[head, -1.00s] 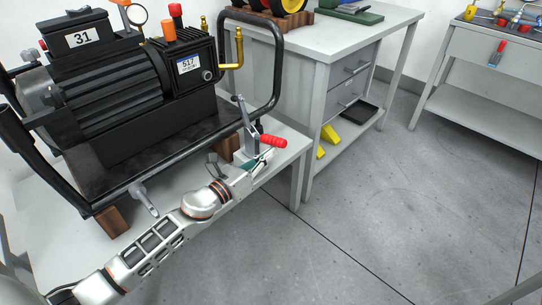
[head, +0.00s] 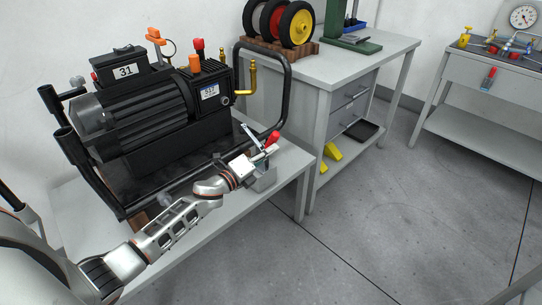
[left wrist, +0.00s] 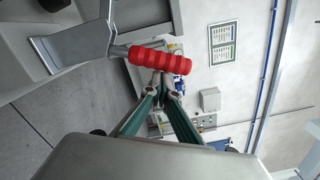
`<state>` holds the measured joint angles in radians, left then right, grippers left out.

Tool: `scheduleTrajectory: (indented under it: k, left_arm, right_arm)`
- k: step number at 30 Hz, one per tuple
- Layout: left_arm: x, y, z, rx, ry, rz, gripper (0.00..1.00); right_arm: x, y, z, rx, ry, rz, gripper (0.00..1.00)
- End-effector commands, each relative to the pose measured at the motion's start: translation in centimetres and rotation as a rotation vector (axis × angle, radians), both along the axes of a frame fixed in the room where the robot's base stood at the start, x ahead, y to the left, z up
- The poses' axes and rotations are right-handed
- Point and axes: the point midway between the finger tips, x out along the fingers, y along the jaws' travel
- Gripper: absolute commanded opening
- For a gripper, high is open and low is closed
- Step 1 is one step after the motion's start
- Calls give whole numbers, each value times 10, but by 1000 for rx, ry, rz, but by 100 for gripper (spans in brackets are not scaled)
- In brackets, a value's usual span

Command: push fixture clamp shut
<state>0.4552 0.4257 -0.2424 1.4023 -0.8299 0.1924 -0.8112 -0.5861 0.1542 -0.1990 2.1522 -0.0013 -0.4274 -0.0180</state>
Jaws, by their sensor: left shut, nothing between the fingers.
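The fixture clamp (head: 251,133) stands at the front right corner of the bench, beside the machine's frame. Its red handle (head: 271,138) tilts up and to the right. In the left wrist view the red handle (left wrist: 155,58) lies across the picture, just beyond my fingertips. My left gripper (head: 262,157) is right at the handle; its fingers (left wrist: 163,82) are shut with nothing between them. I cannot tell whether the fingertips touch the handle. The clamp's lower part is partly hidden by the gripper. My right gripper is not in view.
The black motor unit (head: 150,115) in a tubular frame (head: 289,85) fills the bench (head: 230,222) behind and left of the clamp. A second table with drawers (head: 349,92) stands at the back right. Open floor (head: 370,225) lies to the right.

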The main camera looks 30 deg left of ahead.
Motion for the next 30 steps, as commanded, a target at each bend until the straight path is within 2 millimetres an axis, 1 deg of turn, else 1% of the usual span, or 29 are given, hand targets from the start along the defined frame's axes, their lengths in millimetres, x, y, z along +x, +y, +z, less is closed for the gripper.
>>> scheduleTrajectory:
  k: [1, 6, 12, 18, 23, 30]
  left_arm:
    - [3, 5, 14, -39, 4, 1, 0]
    - [7, 16, 20, -174, 56, 2, 0]
    - [10, 27, 22, -301, 106, 3, 0]
    - [12, 33, 23, -386, 139, 1, 0]
    - [13, 36, 22, -422, 153, 1, 0]
    - [13, 37, 21, -436, 160, 0, 0]
  right_arm:
    - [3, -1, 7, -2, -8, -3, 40]
    - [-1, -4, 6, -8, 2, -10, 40]
    - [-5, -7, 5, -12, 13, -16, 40]
    - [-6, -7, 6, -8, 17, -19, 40]
    - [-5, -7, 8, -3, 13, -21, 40]
    - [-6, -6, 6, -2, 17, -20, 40]
